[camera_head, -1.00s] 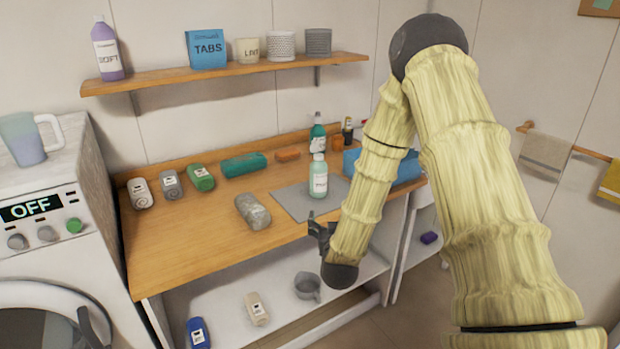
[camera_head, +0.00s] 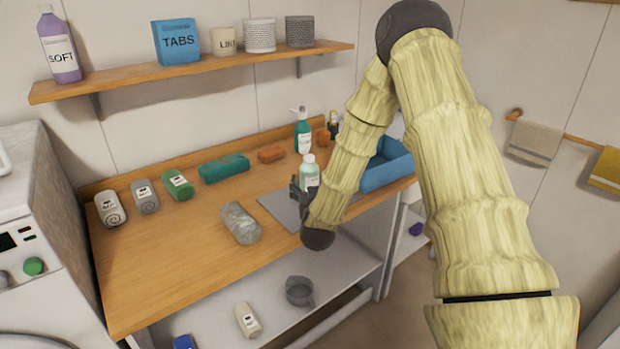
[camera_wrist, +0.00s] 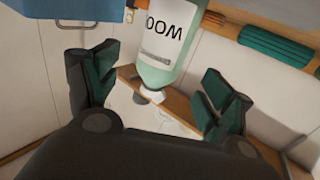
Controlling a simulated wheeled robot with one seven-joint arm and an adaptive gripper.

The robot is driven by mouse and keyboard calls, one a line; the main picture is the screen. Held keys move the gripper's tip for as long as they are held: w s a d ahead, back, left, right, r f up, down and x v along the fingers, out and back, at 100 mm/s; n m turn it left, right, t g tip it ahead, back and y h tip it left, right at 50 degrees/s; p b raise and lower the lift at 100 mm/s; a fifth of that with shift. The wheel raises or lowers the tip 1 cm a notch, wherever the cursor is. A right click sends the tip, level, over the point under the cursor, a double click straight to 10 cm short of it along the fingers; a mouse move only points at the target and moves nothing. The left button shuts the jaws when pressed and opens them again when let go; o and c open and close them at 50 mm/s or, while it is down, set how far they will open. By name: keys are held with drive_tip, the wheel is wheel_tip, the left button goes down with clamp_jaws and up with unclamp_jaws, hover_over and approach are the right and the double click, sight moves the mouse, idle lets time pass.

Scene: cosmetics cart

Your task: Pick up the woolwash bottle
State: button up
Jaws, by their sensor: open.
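The woolwash bottle (camera_head: 309,171) is pale green with a white cap and stands upright on the grey mat (camera_head: 279,210) on the wooden counter. My gripper (camera_head: 300,194) is in front of it and hides its lower part in the head view. In the wrist view the bottle (camera_wrist: 168,68) appears upside down, its white label reading "WOO". There my gripper (camera_wrist: 155,90) is open, with its dark fingers apart and the bottle showing between and beyond them. I cannot tell whether either finger touches it.
A teal spray bottle (camera_head: 303,138) stands just behind the woolwash bottle. A blue bin (camera_head: 384,172) is to its right. A grey, clear-looking package (camera_head: 240,223) lies on the counter to the left.

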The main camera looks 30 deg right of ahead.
sight(309, 173)
drive_tip(key=shift+w+d+f, duration=0.1)
drive_tip(key=shift+w, duration=0.35)
drive_tip(key=shift+w+d+f, duration=0.1)
drive_tip(key=shift+w, duration=0.35)
drive_tip(key=shift+w+d+r+p, duration=0.25)
drive_tip(key=shift+d+p, duration=0.15)
drive_tip(key=shift+p, duration=0.1)
drive_tip(key=p+x, duration=0.1)
drive_tip(key=x, duration=0.3)
drive_tip(key=shift+d+f+p, duration=0.15)
drive_tip(key=shift+p, duration=0.2)
drive_tip(key=shift+w, duration=0.1)
drive_tip(key=c, duration=1.2)
